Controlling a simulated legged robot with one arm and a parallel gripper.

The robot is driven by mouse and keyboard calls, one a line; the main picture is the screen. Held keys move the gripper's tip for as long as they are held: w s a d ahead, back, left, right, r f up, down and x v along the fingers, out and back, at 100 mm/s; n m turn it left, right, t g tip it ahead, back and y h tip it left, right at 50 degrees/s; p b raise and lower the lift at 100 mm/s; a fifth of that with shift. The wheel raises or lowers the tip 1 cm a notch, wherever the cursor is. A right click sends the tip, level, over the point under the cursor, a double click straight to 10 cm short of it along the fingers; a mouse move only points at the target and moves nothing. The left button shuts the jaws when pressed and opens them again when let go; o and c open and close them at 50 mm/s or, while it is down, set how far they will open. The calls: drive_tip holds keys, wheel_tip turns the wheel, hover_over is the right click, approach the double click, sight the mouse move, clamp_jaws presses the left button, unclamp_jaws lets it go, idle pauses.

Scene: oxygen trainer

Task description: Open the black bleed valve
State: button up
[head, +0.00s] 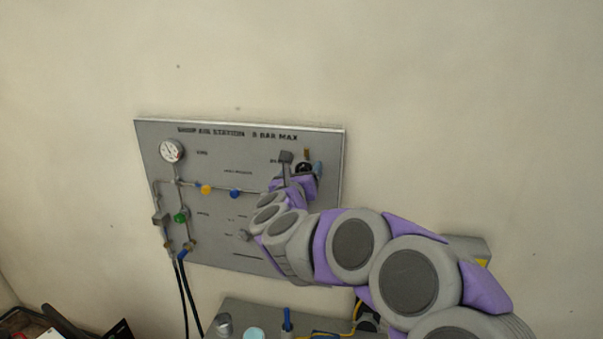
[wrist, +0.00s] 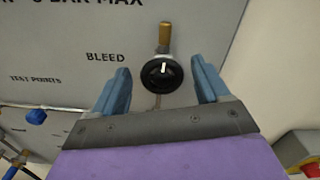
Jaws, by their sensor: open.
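The black bleed valve (wrist: 161,74) is a round black knob with a white pointer mark, next to the printed word BLEED in the wrist view. Its pointer stands about upright. A brass fitting (wrist: 165,35) sits directly above it. In the head view the knob (head: 304,167) shows partly behind my gripper at the panel's upper right. My gripper (wrist: 160,88) is open, with one blue finger on each side of the knob and gaps between. It seems not to touch the knob; the exact distance to the panel I cannot tell.
The grey panel (head: 215,230) hangs on a pale wall. It carries a gauge (head: 171,150), a yellow knob (head: 206,189), a blue knob (head: 235,193) and a green knob (head: 181,217) left of my gripper. A grey bench (head: 270,312) with items stands below.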

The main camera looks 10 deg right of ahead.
drive_tip(key=c, duration=1)
drive_tip(key=shift+c, duration=0.2)
